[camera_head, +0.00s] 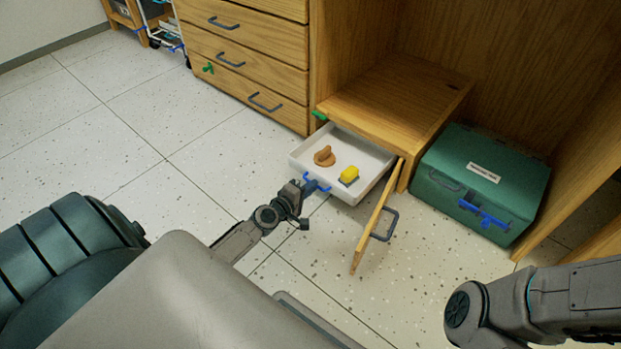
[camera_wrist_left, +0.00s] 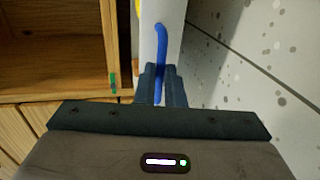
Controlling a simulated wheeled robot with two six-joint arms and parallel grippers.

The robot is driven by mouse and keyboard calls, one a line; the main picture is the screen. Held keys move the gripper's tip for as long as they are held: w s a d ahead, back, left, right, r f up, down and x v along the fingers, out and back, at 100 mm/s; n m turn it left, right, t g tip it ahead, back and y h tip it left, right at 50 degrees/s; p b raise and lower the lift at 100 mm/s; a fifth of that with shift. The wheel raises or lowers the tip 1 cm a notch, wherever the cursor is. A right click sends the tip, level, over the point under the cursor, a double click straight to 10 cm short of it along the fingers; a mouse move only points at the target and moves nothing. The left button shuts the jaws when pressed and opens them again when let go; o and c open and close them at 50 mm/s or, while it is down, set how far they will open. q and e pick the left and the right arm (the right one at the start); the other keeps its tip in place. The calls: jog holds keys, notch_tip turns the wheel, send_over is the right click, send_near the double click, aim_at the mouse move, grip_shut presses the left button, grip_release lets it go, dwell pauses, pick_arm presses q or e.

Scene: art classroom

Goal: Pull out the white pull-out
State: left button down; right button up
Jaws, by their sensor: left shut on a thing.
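The white pull-out (camera_head: 371,163) is a shallow white tray that sticks out of the low wooden cabinet in the head view. A brown item and a yellow block lie in it. Its blue handle (camera_head: 317,184) is on the front wall; the handle also shows in the left wrist view (camera_wrist_left: 160,38). My left gripper (camera_head: 304,188) is shut on the blue handle, and in the left wrist view its fingers (camera_wrist_left: 162,84) close around it. My right arm shows at the lower right of the head view, but its gripper is out of frame.
An open wooden door (camera_head: 372,222) with a dark handle stands just right of the pull-out. A green box (camera_head: 481,185) with a blue latch is farther right. Wooden drawers (camera_head: 245,50) stand at the back. The speckled floor left of the pull-out is clear.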

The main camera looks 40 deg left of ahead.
pick_arm(q)
jog(key=c, duration=1.5)
grip_release()
jog(key=v, duration=1.1)
jog(key=shift+w, duration=0.1)
